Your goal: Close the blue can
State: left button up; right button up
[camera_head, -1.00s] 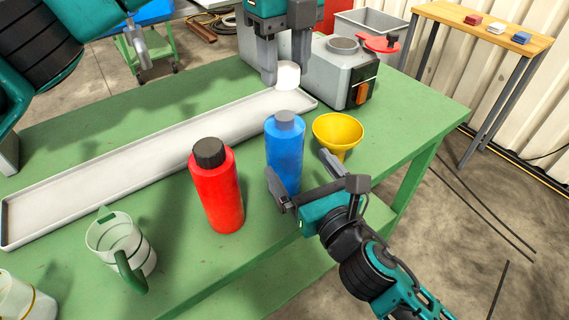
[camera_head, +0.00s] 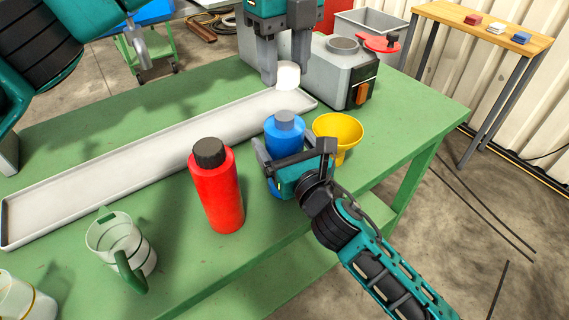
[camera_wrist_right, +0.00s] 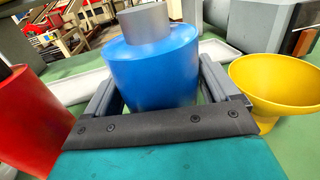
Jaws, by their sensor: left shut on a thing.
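The blue can (camera_head: 284,138) stands upright on the green table, with a grey neck or top (camera_head: 285,118). It fills the middle of the right wrist view (camera_wrist_right: 155,72). My right gripper (camera_head: 288,150) is open around the can's body, one finger on each side. I cannot tell whether the fingers touch it. My left gripper (camera_head: 285,62) is at the top middle, fingers pointing down. It is shut on a small white round piece (camera_head: 287,76), above the far end of the long tray.
A red can (camera_head: 220,195) with a black cap stands left of the blue can. A yellow funnel (camera_head: 339,127) is close on its right. A long pale tray (camera_head: 130,158) lies behind. A grey machine (camera_head: 343,75) stands at the back. A clear jug (camera_head: 120,245) is front left.

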aim_at(284, 116)
jog(key=c, duration=1.1)
pick_arm(q)
jog(key=shift+f, duration=2.5)
pick_arm(e)
jog(key=shift+c, duration=0.2)
pick_arm(q)
jog(key=shift+f, duration=0.9)
jog(key=shift+f, duration=0.55)
